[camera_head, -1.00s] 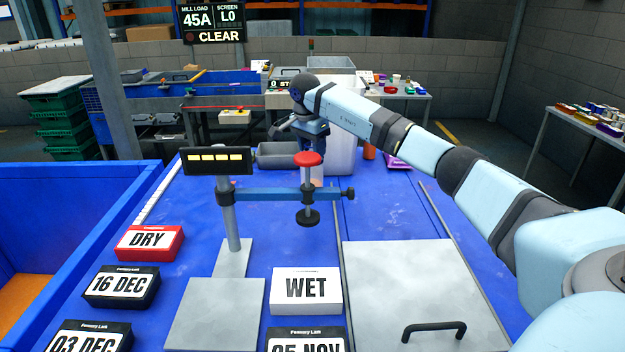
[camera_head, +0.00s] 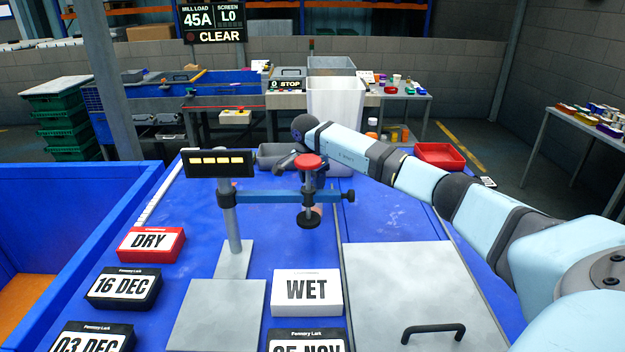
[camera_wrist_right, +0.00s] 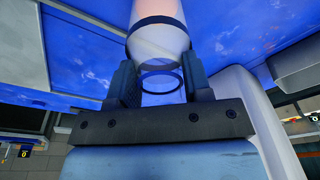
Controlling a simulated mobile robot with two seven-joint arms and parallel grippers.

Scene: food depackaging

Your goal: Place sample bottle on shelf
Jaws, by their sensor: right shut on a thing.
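My right gripper (camera_wrist_right: 157,88) is shut on the sample bottle (camera_wrist_right: 160,40), a pale, translucent cylinder with dark rings and a pinkish part, in the right wrist view. In the head view my right gripper (camera_head: 312,178) is partly hidden behind the red-knobbed clamp. A small pinkish bit of the bottle (camera_head: 318,210) shows beside the clamp's black foot; the rest is hidden. I cannot tell from the wrist view whether the bottle touches the blue surface. I cannot identify the shelf for certain. My left gripper is not in view.
A post with a lit display (camera_head: 217,162) and clamp arm (camera_head: 265,196) stands in front of my right gripper. A handled grey panel (camera_head: 400,285) and WET block (camera_head: 306,290) are nearer. The blue tabletop (camera_head: 385,215) has clear room.

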